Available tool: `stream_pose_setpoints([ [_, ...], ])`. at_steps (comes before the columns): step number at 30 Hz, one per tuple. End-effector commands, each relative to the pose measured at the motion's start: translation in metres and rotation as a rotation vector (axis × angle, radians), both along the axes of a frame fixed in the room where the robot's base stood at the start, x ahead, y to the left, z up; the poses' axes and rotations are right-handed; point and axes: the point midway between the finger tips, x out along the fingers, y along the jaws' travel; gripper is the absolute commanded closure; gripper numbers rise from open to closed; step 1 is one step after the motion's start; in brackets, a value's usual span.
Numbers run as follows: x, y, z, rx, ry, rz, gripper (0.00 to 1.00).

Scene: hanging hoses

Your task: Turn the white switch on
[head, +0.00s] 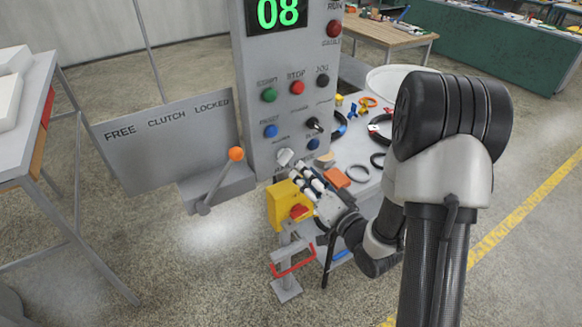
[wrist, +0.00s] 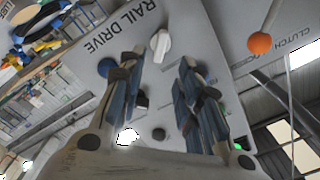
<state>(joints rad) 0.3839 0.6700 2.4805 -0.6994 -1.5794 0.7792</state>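The white switch (wrist: 160,44) is a rotary knob on the grey panel, next to the words RAIL DRIVE, which appear upside down in the wrist view. In the head view the white switch (head: 285,157) is low on the panel's front, just beyond my fingertips. My gripper (wrist: 158,62) is open, with a finger on either side of an empty gap. The switch shows between and just past the fingertips, and I see no contact. In the head view my gripper (head: 298,174) reaches toward the panel's lower edge.
A lever with an orange ball (head: 236,154) stands left of the switch, by the FREE CLUTCH LOCKED plate (head: 165,143). Blue, black, red and green buttons sit above. A cluttered table (head: 358,188) is right.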

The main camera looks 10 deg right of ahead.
Motion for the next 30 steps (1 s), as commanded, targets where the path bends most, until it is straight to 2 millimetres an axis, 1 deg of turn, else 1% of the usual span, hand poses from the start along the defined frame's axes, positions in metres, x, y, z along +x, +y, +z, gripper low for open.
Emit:
stream_pose_setpoints([
  [1,0.011,0.005,0.000,-0.001,-0.002,0.006,0.68],
  [6,0.043,0.015,0.000,-0.002,-0.001,0.004,0.68],
  [9,0.058,0.020,0.000,0.000,0.000,0.003,0.68],
  [12,0.068,0.022,0.000,-0.001,0.000,0.001,0.68],
  [18,0.076,0.025,0.000,0.001,0.001,0.001,0.68],
  [25,0.076,0.024,0.000,0.001,0.002,0.000,0.69],
  [30,0.076,0.024,0.000,0.001,0.002,0.000,0.80],
])
